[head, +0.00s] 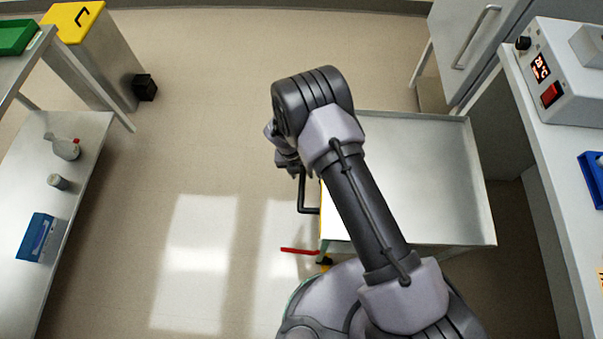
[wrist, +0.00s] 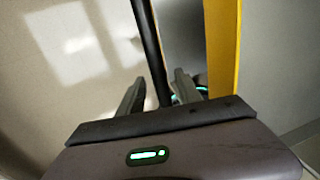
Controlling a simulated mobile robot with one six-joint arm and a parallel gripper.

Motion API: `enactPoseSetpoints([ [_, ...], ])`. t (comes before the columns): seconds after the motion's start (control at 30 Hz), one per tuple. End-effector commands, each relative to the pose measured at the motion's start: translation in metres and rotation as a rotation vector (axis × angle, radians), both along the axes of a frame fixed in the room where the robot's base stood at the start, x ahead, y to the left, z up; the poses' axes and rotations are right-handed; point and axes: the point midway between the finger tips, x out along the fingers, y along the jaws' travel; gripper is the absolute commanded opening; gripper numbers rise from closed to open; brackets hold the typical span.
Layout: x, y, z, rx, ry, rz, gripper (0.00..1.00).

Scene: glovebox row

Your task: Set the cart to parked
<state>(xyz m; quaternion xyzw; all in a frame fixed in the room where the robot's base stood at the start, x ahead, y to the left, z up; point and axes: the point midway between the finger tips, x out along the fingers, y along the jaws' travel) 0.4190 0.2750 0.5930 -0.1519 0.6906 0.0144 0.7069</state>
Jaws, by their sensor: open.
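The cart (head: 430,165) has a bare, shallow metal tray top with a raised rim and stands right of centre in the head view, partly hidden by my arm. Its black handle (head: 308,211) sticks out from its left side. My gripper (head: 290,168) is at the far end of this handle. In the wrist view my gripper (wrist: 157,86) is open, and the black handle bar (wrist: 150,45) runs between its fingers. The yellow edge of the cart (wrist: 222,50) is just right of the fingers. A red strip (head: 298,251) lies low by the cart's near left corner.
A bench (head: 585,190) with a red-switched device (head: 575,85) stands right of the cart. A shelf (head: 95,130) with bottles and a blue box (head: 36,238) is at the left. A yellow-topped bin (head: 100,55) and a small black cube (head: 145,87) stand behind. The floor between is clear.

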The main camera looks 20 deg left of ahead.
Motion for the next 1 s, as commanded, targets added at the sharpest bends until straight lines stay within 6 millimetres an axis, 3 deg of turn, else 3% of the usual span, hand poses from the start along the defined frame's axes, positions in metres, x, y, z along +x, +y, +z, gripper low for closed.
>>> enactPoseSetpoints([
  [0.23, 0.0002, -0.0003, -0.0001, 0.0, 0.0, -0.001, 0.41],
  [0.4, 0.0002, -0.0003, 0.0, 0.0, 0.0, -0.001, 0.08],
  [0.47, 0.0002, -0.0003, 0.0, 0.0, 0.0, -0.001, 0.0],
  [1.0, 0.0002, -0.0003, 0.0001, 0.0, 0.0, -0.001, 0.0],
])
